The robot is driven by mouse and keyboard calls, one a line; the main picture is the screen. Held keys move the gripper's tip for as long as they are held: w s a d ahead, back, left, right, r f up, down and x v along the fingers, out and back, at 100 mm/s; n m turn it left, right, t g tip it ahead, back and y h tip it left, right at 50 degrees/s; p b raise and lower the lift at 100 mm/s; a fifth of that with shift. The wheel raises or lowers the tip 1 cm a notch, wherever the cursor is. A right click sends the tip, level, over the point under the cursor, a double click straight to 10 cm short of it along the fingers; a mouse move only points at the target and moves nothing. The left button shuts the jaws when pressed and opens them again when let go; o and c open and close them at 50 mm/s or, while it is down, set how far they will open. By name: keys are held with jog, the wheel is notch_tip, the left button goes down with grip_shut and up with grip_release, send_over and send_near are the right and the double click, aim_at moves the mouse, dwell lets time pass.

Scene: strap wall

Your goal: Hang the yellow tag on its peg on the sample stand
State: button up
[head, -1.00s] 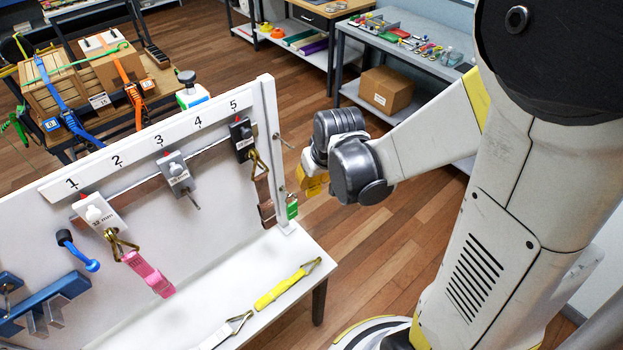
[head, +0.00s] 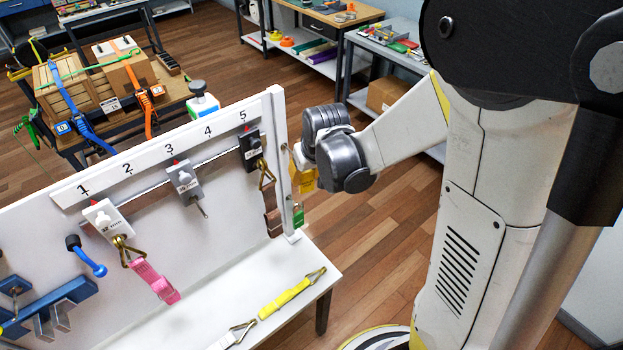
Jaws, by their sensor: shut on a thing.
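The yellow tag (head: 304,180) is at the end of my gripper (head: 302,163), just beyond the right edge of the white numbered board. My gripper is shut on it; the fingers are small and mostly hidden behind the wrist. A green tag (head: 298,217) hangs at the board's right edge, below the yellow tag. The pegs at that edge are hard to make out now, and I cannot tell whether the yellow tag touches one.
The white board (head: 220,195) carries numbered hooks with straps, including a pink one (head: 155,282). A yellow strap (head: 285,298) lies on the white bench (head: 300,320) below. A crate table (head: 100,90) stands behind.

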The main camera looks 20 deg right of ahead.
jog(key=shift+w+a+f+b, duration=0.25)
jog(key=shift+w+f, duration=0.05)
jog(key=shift+w, duration=0.45)
jog(key=shift+w+a+f+b, duration=0.25)
jog(key=shift+w+b, duration=0.05)
jog(key=shift+w, duration=0.5)
jog(key=shift+w+a+f+b, duration=0.25)
jog(key=shift+w+f, duration=0.05)
jog(key=shift+w, duration=0.45)
jog(key=o, duration=1.2)
jog(key=shift+o, duration=0.2)
